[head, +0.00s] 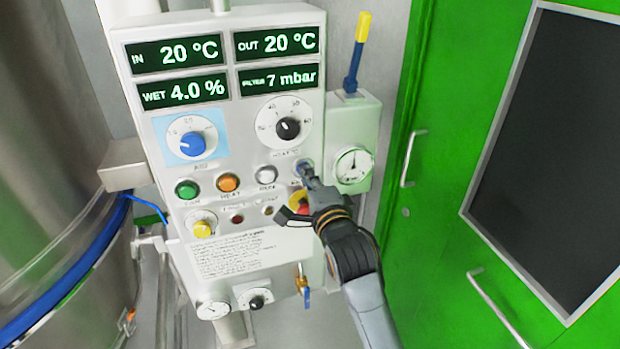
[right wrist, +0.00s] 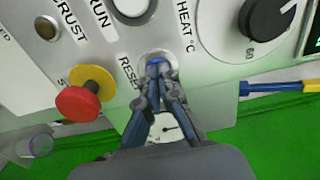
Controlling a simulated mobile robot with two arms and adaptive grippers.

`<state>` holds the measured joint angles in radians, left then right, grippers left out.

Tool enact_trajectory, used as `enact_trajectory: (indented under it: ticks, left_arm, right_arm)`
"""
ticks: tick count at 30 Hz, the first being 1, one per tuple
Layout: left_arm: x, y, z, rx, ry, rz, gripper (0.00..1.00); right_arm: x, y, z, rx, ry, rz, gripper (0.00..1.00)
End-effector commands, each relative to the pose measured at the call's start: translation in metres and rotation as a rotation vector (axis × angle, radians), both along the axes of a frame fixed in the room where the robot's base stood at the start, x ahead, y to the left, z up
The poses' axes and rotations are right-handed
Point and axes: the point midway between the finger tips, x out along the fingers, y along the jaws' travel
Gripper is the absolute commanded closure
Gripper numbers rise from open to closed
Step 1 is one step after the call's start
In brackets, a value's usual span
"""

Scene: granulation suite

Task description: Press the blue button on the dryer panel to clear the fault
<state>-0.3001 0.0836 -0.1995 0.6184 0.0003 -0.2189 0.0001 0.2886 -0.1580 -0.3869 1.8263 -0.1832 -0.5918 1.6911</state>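The dryer panel (head: 240,110) is a pale box with green-lit displays, knobs and push buttons. The blue button (right wrist: 157,62), labelled RESET, is in the right wrist view, directly in front of my right gripper's fingertips (right wrist: 159,76). In the head view my right gripper (head: 309,174) is at the right side of the panel and covers most of the blue button. Its fingers are drawn together with nothing held between them. The tips are at the button's face; whether they touch it or it is pressed in I cannot tell. My left gripper is not in view.
A red and yellow stop knob (right wrist: 85,94) sits close beside the RESET button. White (head: 266,174), orange (head: 228,182) and green (head: 187,189) buttons are to the left. A gauge box (head: 353,135) with a yellow-tipped blue lever is to the right. Green doors (head: 450,160) stand beyond.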

Motion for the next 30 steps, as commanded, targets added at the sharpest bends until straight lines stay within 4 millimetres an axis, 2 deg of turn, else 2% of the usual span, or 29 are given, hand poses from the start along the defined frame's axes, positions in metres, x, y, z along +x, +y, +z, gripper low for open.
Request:
enact_trajectory:
  ticks: [1, 16, 21, 30]
  left_arm:
    - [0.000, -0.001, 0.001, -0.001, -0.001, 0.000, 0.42]
    - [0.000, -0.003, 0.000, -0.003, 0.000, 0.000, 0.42]
    - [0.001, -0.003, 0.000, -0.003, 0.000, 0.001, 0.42]
    - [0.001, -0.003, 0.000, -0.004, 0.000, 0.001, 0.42]
  right_arm:
    - [-0.003, -0.001, 0.008, 0.007, -0.017, -0.001, 1.00]
    - [-0.071, -0.024, 0.003, 0.005, -0.006, -0.001, 1.00]
    - [-0.082, -0.027, 0.003, 0.003, -0.006, -0.001, 1.00]
    - [-0.084, -0.028, 0.003, 0.002, -0.005, 0.000, 1.00]
